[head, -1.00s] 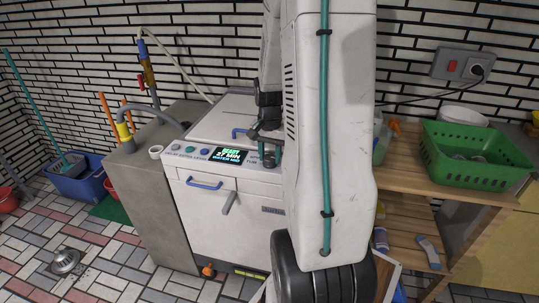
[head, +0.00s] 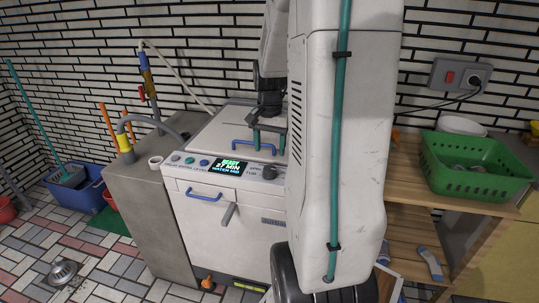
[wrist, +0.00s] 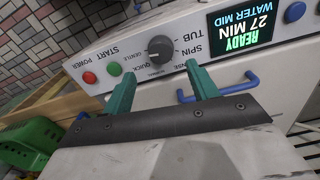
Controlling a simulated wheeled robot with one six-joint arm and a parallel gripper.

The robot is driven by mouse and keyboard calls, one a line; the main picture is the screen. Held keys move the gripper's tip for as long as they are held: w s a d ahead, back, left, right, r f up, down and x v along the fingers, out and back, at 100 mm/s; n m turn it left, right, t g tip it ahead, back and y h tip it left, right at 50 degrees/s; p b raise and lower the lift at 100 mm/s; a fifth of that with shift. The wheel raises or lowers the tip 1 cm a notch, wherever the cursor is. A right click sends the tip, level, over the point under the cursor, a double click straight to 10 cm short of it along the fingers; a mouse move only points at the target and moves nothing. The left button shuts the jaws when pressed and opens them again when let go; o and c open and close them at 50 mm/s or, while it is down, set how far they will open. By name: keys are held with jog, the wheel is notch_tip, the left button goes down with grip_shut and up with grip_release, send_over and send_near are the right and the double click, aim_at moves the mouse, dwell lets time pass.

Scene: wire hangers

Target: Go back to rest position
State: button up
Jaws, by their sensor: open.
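My gripper (head: 269,142) hangs over the right part of the white washing machine (head: 247,205) in the head view, fingers pointing down and empty. In the wrist view its two teal fingers (wrist: 160,75) are spread apart, with the control panel's dark knob (wrist: 160,48) visible beyond the gap. Nothing is between the fingers. My large white arm link hides the machine's right side.
A concrete block (head: 150,210) with a tap stands left of the machine. A wooden shelf (head: 405,190) with a green basket (head: 472,165) is at right. A blue tub (head: 78,190) stands on the tiled floor at far left, where there is open floor.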

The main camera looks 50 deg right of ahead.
jog(key=shift+r, duration=0.15)
dwell(0.5)
jog(key=shift+s+a+n, duration=0.25)
jog(key=shift+n, duration=0.05)
jog(key=s+a+r+n, duration=0.3)
jog(key=s+a+n, duration=0.1)
jog(key=a, duration=0.6)
jog(key=s+a+r+n+t, duration=0.1)
jog(key=s+a+r+n, duration=0.3)
jog(key=a, duration=0.6)
jog(key=s+a+r+n, duration=0.3)
jog(key=a+n, duration=0.3)
jog(key=a, duration=0.4)
jog(key=shift+s+r, duration=0.3)
jog(key=shift+s, duration=0.25)
